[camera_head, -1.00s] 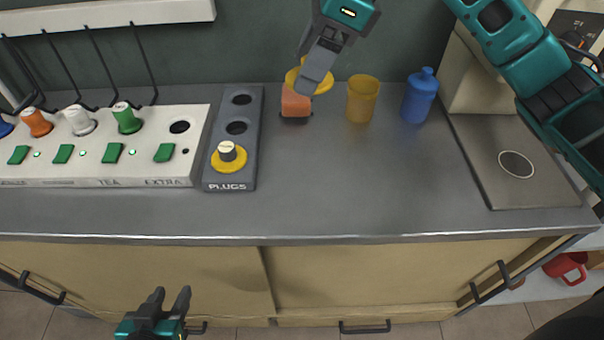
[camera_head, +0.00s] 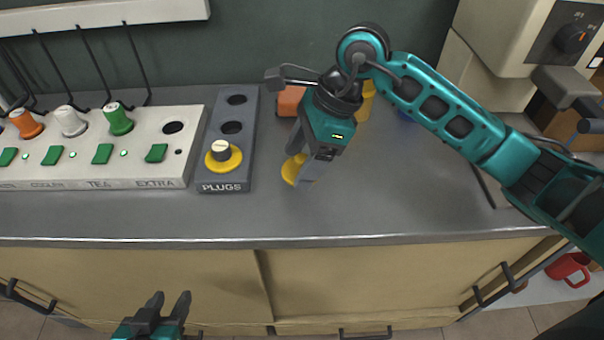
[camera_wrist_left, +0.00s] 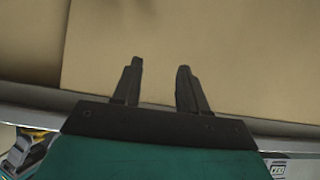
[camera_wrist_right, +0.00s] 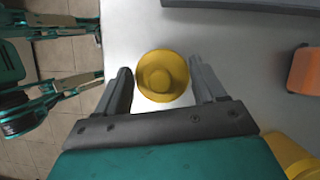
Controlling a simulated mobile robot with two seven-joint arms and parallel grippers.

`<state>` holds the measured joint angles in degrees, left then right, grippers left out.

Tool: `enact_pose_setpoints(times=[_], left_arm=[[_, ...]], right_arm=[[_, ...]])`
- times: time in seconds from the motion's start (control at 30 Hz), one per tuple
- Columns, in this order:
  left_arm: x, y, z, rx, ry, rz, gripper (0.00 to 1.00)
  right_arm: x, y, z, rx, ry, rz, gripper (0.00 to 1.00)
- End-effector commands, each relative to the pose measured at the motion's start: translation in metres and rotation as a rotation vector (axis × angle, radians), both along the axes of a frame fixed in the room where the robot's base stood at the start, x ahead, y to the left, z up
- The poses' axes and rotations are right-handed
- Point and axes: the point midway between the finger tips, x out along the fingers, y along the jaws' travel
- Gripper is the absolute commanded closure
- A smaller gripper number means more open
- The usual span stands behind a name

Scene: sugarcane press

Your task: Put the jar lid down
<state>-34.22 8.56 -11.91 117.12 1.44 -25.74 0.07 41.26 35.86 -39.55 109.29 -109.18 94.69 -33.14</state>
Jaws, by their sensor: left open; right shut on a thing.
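The jar lid (camera_head: 292,169) is a round yellow disc. My right gripper (camera_head: 303,175) is shut on it, over the clear counter in front of the orange jar (camera_head: 289,101). In the right wrist view the lid (camera_wrist_right: 162,76) sits between the two fingers, with a raised round centre. Whether it touches the counter I cannot tell. The orange jar also shows at the right wrist view's edge (camera_wrist_right: 305,71). My left gripper (camera_head: 169,302) is open and empty, low in front of the cupboards; its spread fingers show in the left wrist view (camera_wrist_left: 159,75).
The plugs block (camera_head: 225,187) and the white switch panel (camera_head: 120,182) stand left of the lid. A yellow cup (camera_head: 366,103) is partly hidden behind my right arm. The counter (camera_head: 400,205) is bare to the lid's right and front.

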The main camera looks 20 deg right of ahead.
Motion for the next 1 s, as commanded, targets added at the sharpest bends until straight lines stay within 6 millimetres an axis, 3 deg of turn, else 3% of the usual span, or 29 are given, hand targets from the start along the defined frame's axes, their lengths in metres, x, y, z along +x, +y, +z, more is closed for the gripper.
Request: enact_pose_setpoints(times=[0.3,0.7,0.73,1.0], left_arm=[[0.000,0.000,-0.005,-0.001,0.002,0.000,0.57],[0.001,-0.001,-0.007,-0.003,0.001,-0.001,0.57],[0.001,-0.001,-0.005,-0.003,0.002,-0.001,0.57],[0.001,-0.001,-0.004,-0.004,0.001,-0.002,0.57]], right_arm=[[-0.001,0.000,-0.041,0.000,0.004,-0.001,0.59],[0.000,0.000,-0.048,-0.001,0.000,-0.001,0.59],[0.000,0.000,-0.046,-0.001,0.000,-0.001,0.28],[0.000,0.000,-0.045,-0.001,0.001,-0.001,0.05]])
